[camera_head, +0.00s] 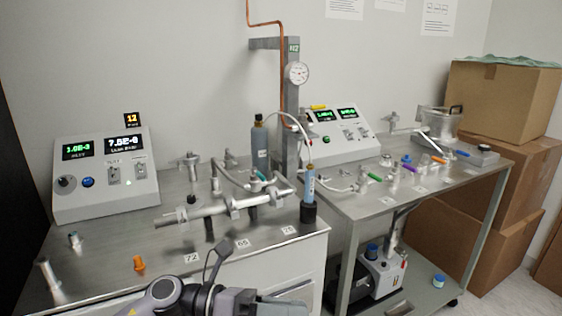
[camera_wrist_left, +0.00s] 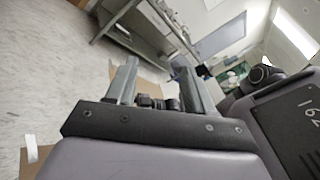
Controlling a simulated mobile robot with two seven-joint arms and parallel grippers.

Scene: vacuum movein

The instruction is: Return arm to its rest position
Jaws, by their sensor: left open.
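A grey section of my arm (camera_head: 180,298) shows at the bottom of the head view, in front of the left steel bench (camera_head: 110,262). No gripper fingers can be made out there. In the left wrist view my left gripper (camera_wrist_left: 157,72) is open, with its two grey fingers apart and nothing held between them. It is tilted relative to the room, with pale floor and a bench beyond it. My right gripper is in neither view.
The left bench carries a control box (camera_head: 105,175), a metal pipe assembly (camera_head: 225,207) and an orange cap (camera_head: 138,263). A second bench (camera_head: 400,205) stands to the right, with a pump (camera_head: 383,270) below. Cardboard boxes (camera_head: 500,95) stack at far right.

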